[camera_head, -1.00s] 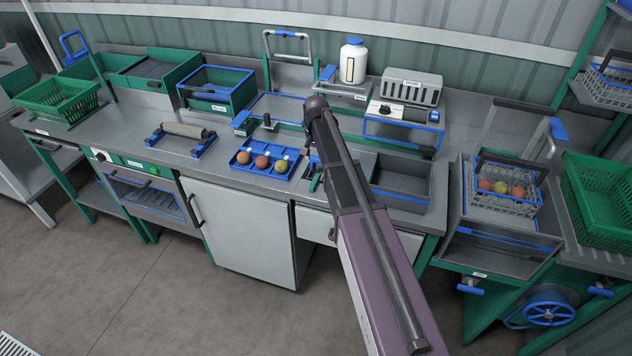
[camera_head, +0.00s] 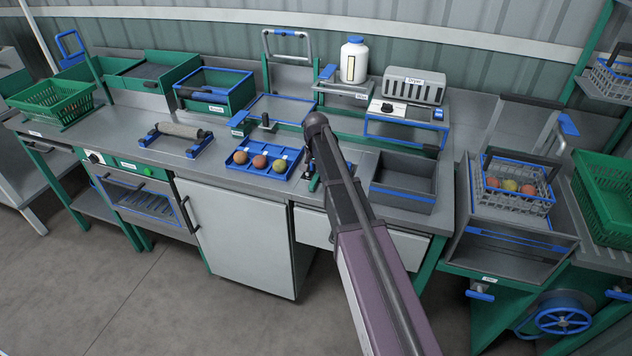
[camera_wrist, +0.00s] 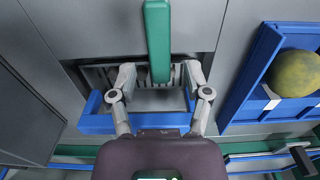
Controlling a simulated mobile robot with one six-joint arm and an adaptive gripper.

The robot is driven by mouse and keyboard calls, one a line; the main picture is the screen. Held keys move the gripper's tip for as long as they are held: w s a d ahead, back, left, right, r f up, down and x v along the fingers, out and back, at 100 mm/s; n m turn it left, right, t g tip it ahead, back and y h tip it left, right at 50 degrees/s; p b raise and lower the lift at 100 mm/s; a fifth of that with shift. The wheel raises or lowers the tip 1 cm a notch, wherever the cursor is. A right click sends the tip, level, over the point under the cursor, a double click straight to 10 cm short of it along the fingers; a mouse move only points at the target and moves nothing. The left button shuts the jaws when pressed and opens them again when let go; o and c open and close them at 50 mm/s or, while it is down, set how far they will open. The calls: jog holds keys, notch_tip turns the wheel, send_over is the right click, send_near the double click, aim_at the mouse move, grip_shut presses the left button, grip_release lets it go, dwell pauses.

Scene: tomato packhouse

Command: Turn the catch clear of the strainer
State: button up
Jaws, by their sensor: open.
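In the wrist view the catch, a green bar (camera_wrist: 158,40), runs from the top edge down over the strainer. The strainer (camera_wrist: 122,77) is a slatted metal grate in a recess, with a blue frame (camera_wrist: 108,124) along its near side and ends. My gripper (camera_wrist: 160,74) is open, one finger on each side of the bar's near end. I cannot tell whether either finger touches it. In the head view my arm hides most of this spot and the gripper itself.
A blue tray (camera_head: 236,165) with three tomatoes lies left of my arm; its edge and one tomato (camera_wrist: 296,73) show at right in the wrist view. A dark open bin (camera_head: 405,204) is to my arm's right. A roller stand (camera_head: 180,131) sits farther left.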

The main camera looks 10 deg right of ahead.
jog(key=shift+f+b, duration=0.5)
jog(key=shift+f, duration=0.25)
grip_shut()
